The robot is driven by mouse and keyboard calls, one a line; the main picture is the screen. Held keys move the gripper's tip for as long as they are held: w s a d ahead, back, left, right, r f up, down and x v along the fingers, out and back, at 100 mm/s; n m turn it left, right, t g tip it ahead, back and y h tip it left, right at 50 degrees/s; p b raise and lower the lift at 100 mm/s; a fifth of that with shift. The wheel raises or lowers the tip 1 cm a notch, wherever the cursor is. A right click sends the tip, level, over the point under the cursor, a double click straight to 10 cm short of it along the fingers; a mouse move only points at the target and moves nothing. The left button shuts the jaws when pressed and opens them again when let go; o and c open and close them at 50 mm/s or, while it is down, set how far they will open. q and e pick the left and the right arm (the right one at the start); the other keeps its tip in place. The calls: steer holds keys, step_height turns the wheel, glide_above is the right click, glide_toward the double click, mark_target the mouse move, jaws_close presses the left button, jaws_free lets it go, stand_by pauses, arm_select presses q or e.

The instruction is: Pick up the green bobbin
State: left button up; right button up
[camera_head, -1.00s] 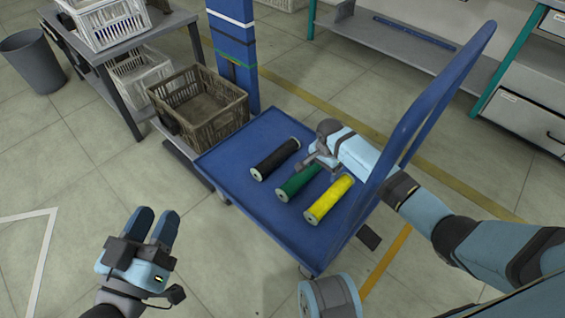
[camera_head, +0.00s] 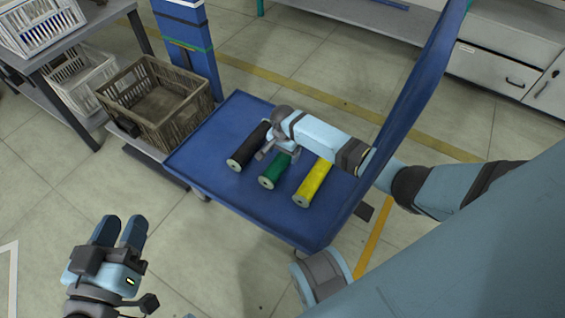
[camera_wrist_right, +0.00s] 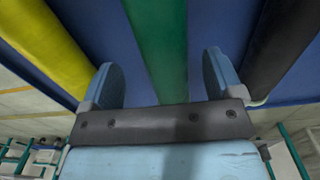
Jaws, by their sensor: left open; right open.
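The green bobbin (camera_head: 273,171) lies on the blue cart between a black bobbin (camera_head: 248,147) and a yellow bobbin (camera_head: 314,184). My right gripper (camera_head: 272,152) is over the green bobbin and hides its far part. In the right wrist view the green bobbin (camera_wrist_right: 160,45) runs between the two open fingers of my right gripper (camera_wrist_right: 163,80), with gaps on both sides. I cannot tell how far above it the fingers are. My left gripper (camera_head: 121,232) is open and empty over the floor at the lower left.
The blue cart (camera_head: 232,118) has a raised handle (camera_head: 421,85) on its right, beside my right arm. A brown crate (camera_head: 157,104) stands to its left. A blue post (camera_head: 190,55) rises behind. In the wrist view, the yellow (camera_wrist_right: 45,45) and black (camera_wrist_right: 280,50) bobbins flank the fingers.

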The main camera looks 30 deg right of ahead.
mark_target(283, 155)
steer(key=f+b, duration=0.4)
steer(key=f, duration=0.1)
steer(key=shift+w, duration=0.2)
steer(key=shift+f, duration=0.2)
arm_select(q)
steer(key=m, duration=0.1)
steer(key=w+a+m+t, duration=0.1)
steer(key=w, duration=0.1)
steer(key=shift+w+a+r+m+h, duration=0.1)
steer(key=shift+a+r+m+h, duration=0.15)
steer(key=shift+m+h, duration=0.15)
arm_select(e)
steer(key=c, duration=1.1)
arm_select(q)
steer(key=shift+d, duration=0.1)
arm_select(e)
steer(key=shift+r, duration=0.1)
steer(key=shift+c, duration=0.2)
steer(key=shift+r, duration=0.1)
